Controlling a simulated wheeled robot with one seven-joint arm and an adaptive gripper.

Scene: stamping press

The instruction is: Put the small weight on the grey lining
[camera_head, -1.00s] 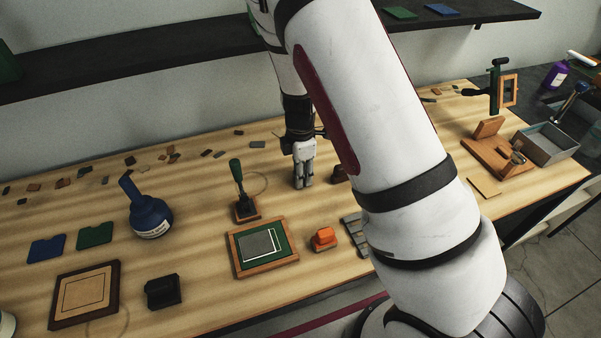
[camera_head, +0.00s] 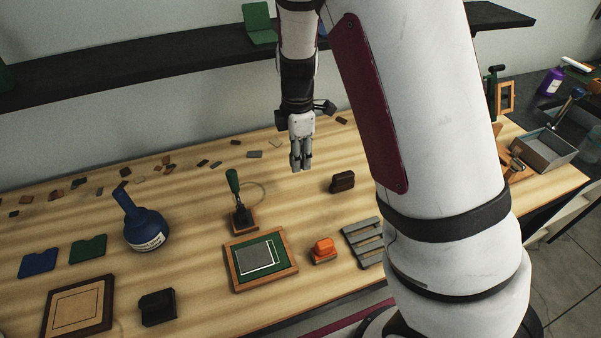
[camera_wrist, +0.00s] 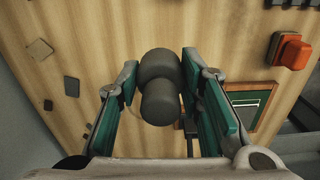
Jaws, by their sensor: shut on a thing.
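The small weight (camera_wrist: 160,85) is a dark grey rounded piece with a wide part and a narrower part, seen in the wrist view between the fingers. My gripper (camera_head: 300,167) is shut on it, above the back middle of the table; the fingers hide the weight in the head view. The grey lining (camera_head: 254,258) looks to be the grey rectangle with white edges on a green panel in a wooden frame (camera_head: 233,276). The frame lies in front of my gripper, slightly left, and partly shows in the wrist view (camera_wrist: 271,118).
A green-handled tool (camera_head: 234,185) stands upright behind the frame. An orange-topped block (camera_head: 323,246) and grey slats (camera_head: 361,236) lie to its right. A dark brown block (camera_head: 343,181) sits right of my gripper. A blue bottle (camera_head: 146,226) stands left. Small scraps lie along the back.

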